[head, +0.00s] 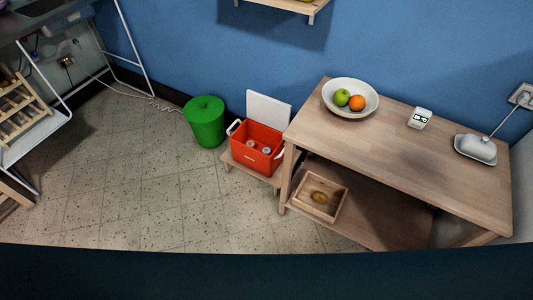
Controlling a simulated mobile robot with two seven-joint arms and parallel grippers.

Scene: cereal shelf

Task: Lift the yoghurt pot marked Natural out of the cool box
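A red cool box (251,154) with white handles stands on a low wooden stool, left of the wooden table. Its white lid (268,110) is open and upright at the back. Two small pale pots sit inside, a left pot (251,143) and a right pot (266,149). They are too small for me to read any marking, so I cannot tell which is Natural. Neither of my grippers is in view.
The wooden table (420,157) carries a white fruit bowl (368,106), a small white device (420,118) and a butter dish (476,149). A wooden tray (337,211) sits on its lower shelf. A green bin (206,125) stands left of the cool box. The tiled floor (150,210) in front is clear.

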